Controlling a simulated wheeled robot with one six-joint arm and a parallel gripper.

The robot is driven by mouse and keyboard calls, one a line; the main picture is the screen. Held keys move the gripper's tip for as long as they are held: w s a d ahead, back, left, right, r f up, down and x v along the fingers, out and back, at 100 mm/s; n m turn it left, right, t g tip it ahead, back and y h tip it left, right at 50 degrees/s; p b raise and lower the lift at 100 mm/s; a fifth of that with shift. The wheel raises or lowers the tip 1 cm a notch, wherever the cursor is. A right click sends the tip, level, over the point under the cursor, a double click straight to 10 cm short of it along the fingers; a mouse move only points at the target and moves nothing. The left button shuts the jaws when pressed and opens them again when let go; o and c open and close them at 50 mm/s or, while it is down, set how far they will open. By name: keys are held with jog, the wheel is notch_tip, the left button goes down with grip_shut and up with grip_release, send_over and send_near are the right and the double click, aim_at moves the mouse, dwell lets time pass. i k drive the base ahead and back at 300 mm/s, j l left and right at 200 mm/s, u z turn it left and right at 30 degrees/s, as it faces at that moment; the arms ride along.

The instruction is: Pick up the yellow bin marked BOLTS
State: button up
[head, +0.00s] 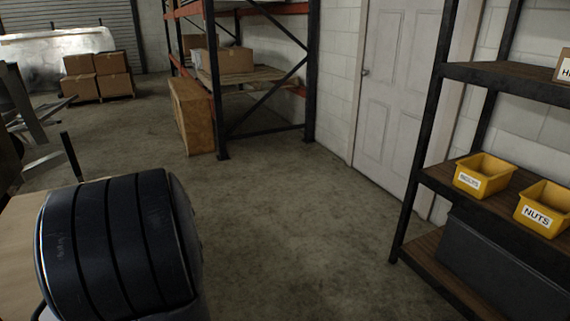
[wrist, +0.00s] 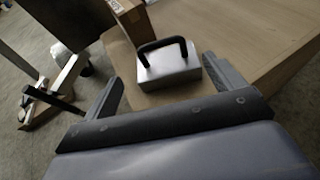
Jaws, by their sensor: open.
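The yellow bin marked BOLTS (head: 484,177) stands upright on the middle shelf of the dark rack at the right of the head view. Its white label faces forward, but the lettering is small and blurred. A second yellow bin marked NUTS (head: 543,210) stands to its right, with a small space between them. My gripper (wrist: 162,68) is open in the wrist view, and nothing is held between its fingers. It points at a wooden tabletop, far from the bins. The wrist view does not show the bins.
A grey block with a black handle (wrist: 167,65) sits on the wooden table (wrist: 240,40), beyond my fingers. A cardboard box (wrist: 128,20) is behind it. A dark case (head: 500,262) lies under the bins on the rack (head: 424,175). Open concrete floor (head: 290,220) lies before the rack.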

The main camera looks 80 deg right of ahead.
aim_at(482, 176)
jog(key=z, duration=4.05)
